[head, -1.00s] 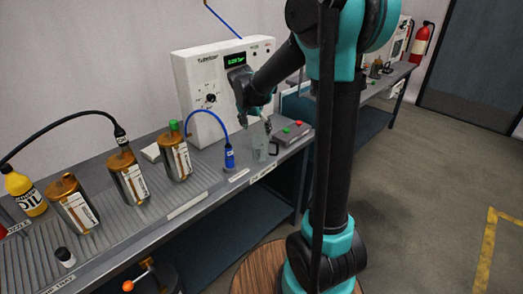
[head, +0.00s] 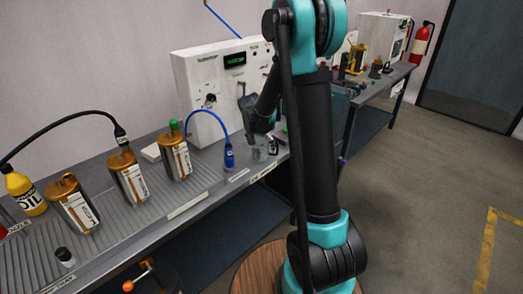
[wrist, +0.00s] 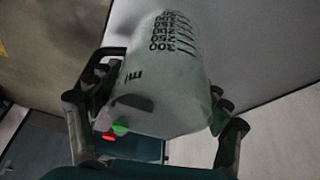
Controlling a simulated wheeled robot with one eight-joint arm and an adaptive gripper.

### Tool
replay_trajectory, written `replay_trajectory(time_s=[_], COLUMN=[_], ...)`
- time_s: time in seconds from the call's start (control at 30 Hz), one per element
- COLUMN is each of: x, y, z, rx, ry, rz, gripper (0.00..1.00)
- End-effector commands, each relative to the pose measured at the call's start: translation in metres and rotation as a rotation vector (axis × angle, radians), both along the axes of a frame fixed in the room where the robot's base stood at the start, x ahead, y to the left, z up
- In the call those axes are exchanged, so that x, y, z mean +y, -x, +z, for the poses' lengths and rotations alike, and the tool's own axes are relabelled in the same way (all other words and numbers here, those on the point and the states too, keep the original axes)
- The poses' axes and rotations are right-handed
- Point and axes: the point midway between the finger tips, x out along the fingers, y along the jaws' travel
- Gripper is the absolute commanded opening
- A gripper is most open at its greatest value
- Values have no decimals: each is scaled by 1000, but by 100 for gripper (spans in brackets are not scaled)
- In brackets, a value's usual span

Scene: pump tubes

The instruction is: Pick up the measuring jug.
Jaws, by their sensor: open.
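The measuring jug (wrist: 165,75) is translucent and pale, with dark graduation marks and a dark handle. In the wrist view it fills the space between the two fingers of my gripper (wrist: 152,122), one finger on each side. The fingers are open, and I cannot tell whether either touches the jug. In the head view the jug (head: 259,153) stands near the bench's front edge, partly hidden by my gripper (head: 266,141), which is down at its upper part.
Brown canisters (head: 127,177) stand further left along the bench. A white panel box (head: 200,95) rises behind. A red and a green button (wrist: 120,128) show beyond the jug.

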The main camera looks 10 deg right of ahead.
Motion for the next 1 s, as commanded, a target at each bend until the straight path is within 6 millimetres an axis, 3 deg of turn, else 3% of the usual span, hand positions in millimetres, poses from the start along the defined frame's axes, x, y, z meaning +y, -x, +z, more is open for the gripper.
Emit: replay_trajectory(time_s=[0.2,0.53,0.83,1.0], x=[0,0,0,0], y=[0,0,0,0], z=[-1,0,2,14], rx=[0,0,0,0], ry=[0,0,0,0], rz=[0,0,0,0], gripper=[78,37,37,37])
